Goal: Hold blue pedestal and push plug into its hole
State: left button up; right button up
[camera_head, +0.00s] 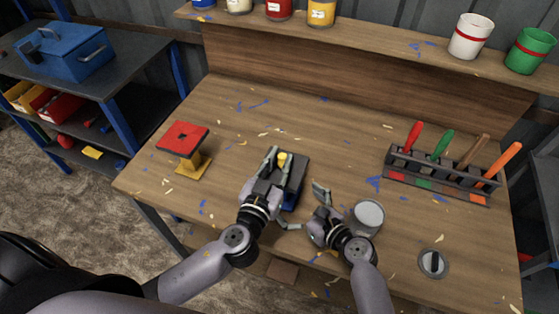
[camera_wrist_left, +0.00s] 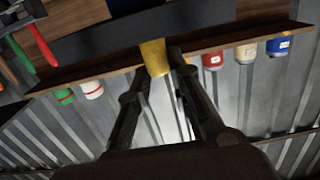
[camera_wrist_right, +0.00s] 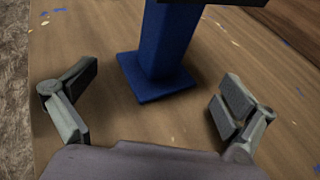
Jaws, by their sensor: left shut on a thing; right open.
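The blue pedestal (camera_head: 297,170) has a dark square top and stands upright near the middle of the workbench; its blue column and foot show in the right wrist view (camera_wrist_right: 165,50). My left gripper (camera_head: 277,157) is shut on the yellow plug (camera_head: 283,158), over the pedestal's top. The plug also shows between the fingertips in the left wrist view (camera_wrist_left: 155,57). The hole is hidden, and I cannot tell whether the plug touches it. My right gripper (camera_head: 305,210) is open and empty beside the pedestal, its fingers spread to either side of the column, apart from it.
A red-topped stand with a yellow foot (camera_head: 183,140) is at the left. A grey can (camera_head: 367,217) stands just right of my right gripper. A tool rack (camera_head: 440,178) is at the right. A round black-and-grey fixture (camera_head: 433,263) is near the front. Shavings litter the bench.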

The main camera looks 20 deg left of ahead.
aim_at(288, 196)
jog(key=shift+x, duration=2.9)
jog(key=shift+c, duration=0.6)
jog(key=shift+s+f, duration=0.1)
jog(key=c, duration=1.5)
jog(key=shift+o, duration=0.2)
jog(key=shift+s+d+f, duration=0.1)
jog(key=shift+f, duration=0.1)
